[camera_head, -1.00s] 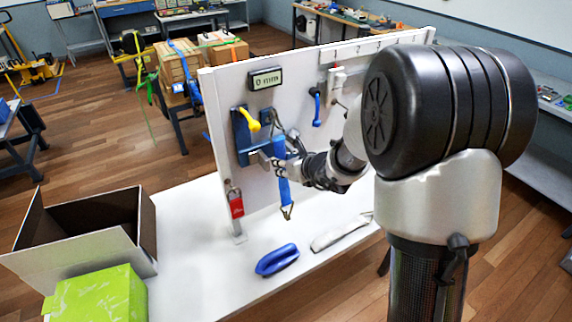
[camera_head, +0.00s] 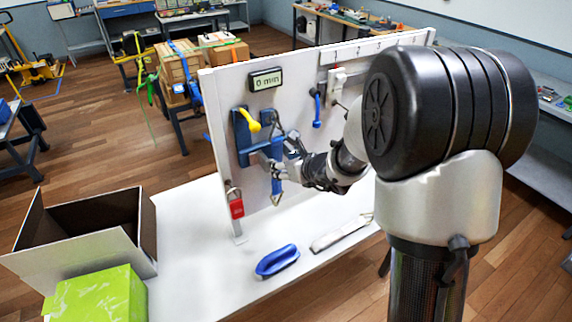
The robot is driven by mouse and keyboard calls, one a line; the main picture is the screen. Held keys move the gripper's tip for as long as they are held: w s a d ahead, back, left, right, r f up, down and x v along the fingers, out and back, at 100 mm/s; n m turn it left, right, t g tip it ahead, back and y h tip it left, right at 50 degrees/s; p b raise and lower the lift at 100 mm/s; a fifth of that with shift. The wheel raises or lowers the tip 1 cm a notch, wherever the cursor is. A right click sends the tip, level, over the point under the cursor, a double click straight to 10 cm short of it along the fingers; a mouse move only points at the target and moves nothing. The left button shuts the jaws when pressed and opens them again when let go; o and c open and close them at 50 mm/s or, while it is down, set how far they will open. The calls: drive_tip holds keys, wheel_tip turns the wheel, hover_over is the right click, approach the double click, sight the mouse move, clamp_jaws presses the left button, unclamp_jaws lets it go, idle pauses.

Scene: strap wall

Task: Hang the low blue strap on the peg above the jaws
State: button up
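The low blue strap (camera_head: 277,187) hangs in front of the white panel, with a metal hook at its lower end. My gripper (camera_head: 272,164) is at the upper part of the strap and appears shut on it; the fingers partly hide the strap and each other. The blue jaws (camera_head: 242,140) are fixed to the panel just left of my gripper, with a yellow lever (camera_head: 250,120) across them. A small dark blue fitting (camera_head: 267,117) sits above the gripper; I cannot tell whether it is the peg.
A display (camera_head: 265,80) tops the panel (camera_head: 228,90). A red padlock (camera_head: 236,205) hangs lower left. A blue-handled lever (camera_head: 317,108) is right of the jaws. On the table (camera_head: 195,230) are a blue handled pad (camera_head: 277,260), a pale strip (camera_head: 342,232), an open carton (camera_head: 85,250) and a green box (camera_head: 97,295).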

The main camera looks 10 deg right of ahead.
drive_tip(key=v, duration=1.2)
drive_tip(key=s+a+r+n+g+y+b, duration=0.2)
drive_tip(key=s+a+n+g+y+b, duration=0.15)
drive_tip(key=s+a+n, duration=1.2)
drive_tip(key=s+d+f+n+g+h+b, duration=0.2)
drive_tip(key=s+d+n+h, duration=0.5)
drive_tip(key=s+d+n, duration=0.5)
drive_tip(key=f+n, duration=0.1)
drive_tip(key=n, duration=0.4)
drive_tip(key=shift+d+f, duration=0.25)
drive_tip(key=shift+d, duration=0.15)
drive_tip(key=shift+g, duration=0.25)
